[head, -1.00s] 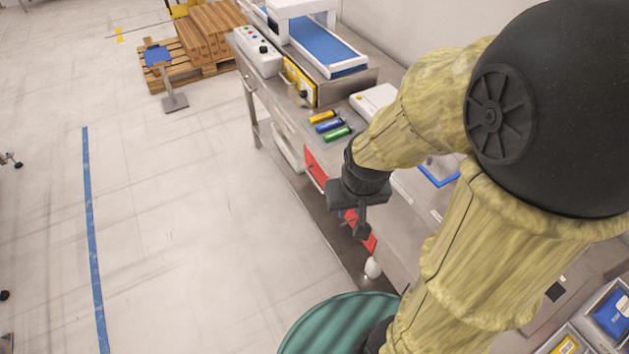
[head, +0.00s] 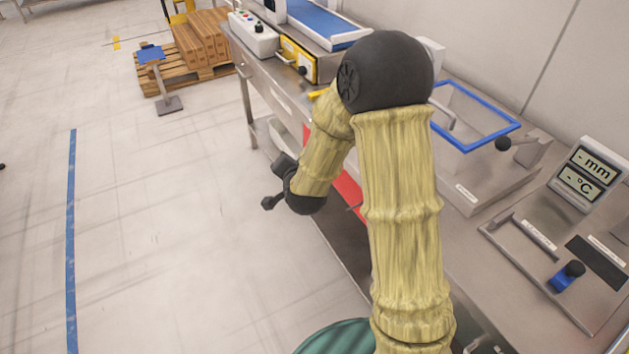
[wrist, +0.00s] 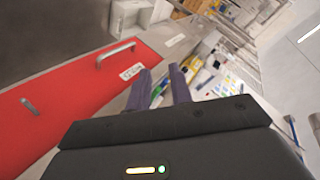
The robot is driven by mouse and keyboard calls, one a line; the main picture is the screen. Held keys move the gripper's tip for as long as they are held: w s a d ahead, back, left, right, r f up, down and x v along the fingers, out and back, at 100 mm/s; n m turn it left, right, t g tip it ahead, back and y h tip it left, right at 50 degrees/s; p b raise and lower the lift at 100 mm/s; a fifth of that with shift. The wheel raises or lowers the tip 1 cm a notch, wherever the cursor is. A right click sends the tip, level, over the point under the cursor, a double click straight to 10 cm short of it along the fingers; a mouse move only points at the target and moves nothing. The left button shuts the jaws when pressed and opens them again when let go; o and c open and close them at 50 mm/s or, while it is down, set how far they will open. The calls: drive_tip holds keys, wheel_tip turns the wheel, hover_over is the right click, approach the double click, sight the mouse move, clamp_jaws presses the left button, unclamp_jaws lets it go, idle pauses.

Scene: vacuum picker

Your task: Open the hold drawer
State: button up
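The red drawer front (head: 347,187) shows under the steel counter in the head view, mostly behind my arm. In the wrist view the red front (wrist: 65,95) fills the left side, with a metal bar handle (wrist: 115,53) and a white label (wrist: 131,72) too small to read surely. A second metal handle (wrist: 30,105) shows on the red, farther left. The red front looks closed, though I cannot be sure. My gripper (head: 276,183) is empty, its fingers apart, out in front of the counter. In the wrist view its two fingers (wrist: 160,92) are right of the handle, not touching it.
The counter carries a blue-framed box (head: 475,148), a display stand (head: 588,170) and a conveyor (head: 325,27). A plate with a blue-knobbed lever (head: 567,277) lies nearer. A green round thing (head: 335,338) stands at the bottom.

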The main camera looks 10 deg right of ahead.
wheel_tip(320, 180, down, 20)
drive_tip(key=w+d+m+t+h+b, duration=0.1)
drive_tip(key=m+t+h+b, duration=0.4)
drive_tip(key=m+h+b, duration=0.4)
drive_tip(key=m+b, duration=0.4)
drive_tip(key=b, duration=0.3)
drive_tip(key=shift+w+d+r+b, duration=0.15)
drive_tip(key=shift+d+b, duration=0.05)
drive_tip(key=shift+b, duration=0.15)
drive_tip(key=b+x, duration=0.1)
drive_tip(key=x, duration=1.6)
drive_tip(key=shift+w+d+b, duration=0.15)
drive_tip(key=shift+w+b, duration=0.05)
drive_tip(key=shift+b, duration=0.15)
clamp_jaws()
